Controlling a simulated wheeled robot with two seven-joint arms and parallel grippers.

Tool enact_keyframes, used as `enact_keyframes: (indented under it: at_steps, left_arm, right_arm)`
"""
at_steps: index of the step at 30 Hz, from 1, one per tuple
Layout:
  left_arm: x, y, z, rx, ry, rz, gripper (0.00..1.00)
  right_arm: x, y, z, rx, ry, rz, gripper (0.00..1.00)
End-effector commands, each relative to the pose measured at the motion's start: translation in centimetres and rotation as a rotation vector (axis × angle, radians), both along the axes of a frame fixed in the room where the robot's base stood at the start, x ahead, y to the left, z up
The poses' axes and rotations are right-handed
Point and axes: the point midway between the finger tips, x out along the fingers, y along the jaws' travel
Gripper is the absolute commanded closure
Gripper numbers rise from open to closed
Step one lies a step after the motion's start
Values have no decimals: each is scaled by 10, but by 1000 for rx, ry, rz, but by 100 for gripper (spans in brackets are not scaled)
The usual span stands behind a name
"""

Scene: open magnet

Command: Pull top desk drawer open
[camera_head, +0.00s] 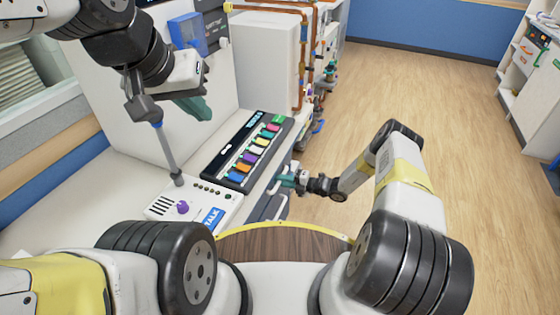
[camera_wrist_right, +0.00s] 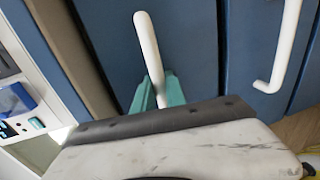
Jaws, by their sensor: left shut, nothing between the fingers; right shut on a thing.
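The desk's drawer side shows in the right wrist view as blue fronts with white bar handles. My right gripper (camera_wrist_right: 158,92) has its teal fingers shut on one white handle (camera_wrist_right: 147,45), on a blue drawer front (camera_wrist_right: 190,40). In the head view my right gripper (camera_head: 284,180) is at the desk's right side, and the handle is hidden there. I cannot tell how far that drawer stands out. My left gripper (camera_head: 197,106) has teal fingers, is shut and empty, and hangs above the desk at the upper left.
A second white handle (camera_wrist_right: 283,50) is on the neighbouring blue front. On the desk are a panel of coloured keys (camera_head: 252,150) and a white intercom box (camera_head: 195,203) with a stalk. Copper-piped equipment (camera_head: 308,55) stands behind. The wooden floor (camera_head: 400,90) at right is clear.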

Motion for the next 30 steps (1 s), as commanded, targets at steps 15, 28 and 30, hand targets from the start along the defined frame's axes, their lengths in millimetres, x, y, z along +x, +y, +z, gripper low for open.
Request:
enact_keyframes:
  at_steps: [15, 28, 30]
  left_arm:
    - [0, 0, 0, 0, 0, 0, 100]
    - [0, 0, 0, 0, 0, 0, 100]
    - [0, 0, 0, 0, 0, 0, 100]
  right_arm:
    - [-2, -4, -1, -1, 2, 0, 100]
    - [-32, -77, -1, -2, 2, -3, 100]
    - [-39, -95, -1, -3, 3, -3, 100]
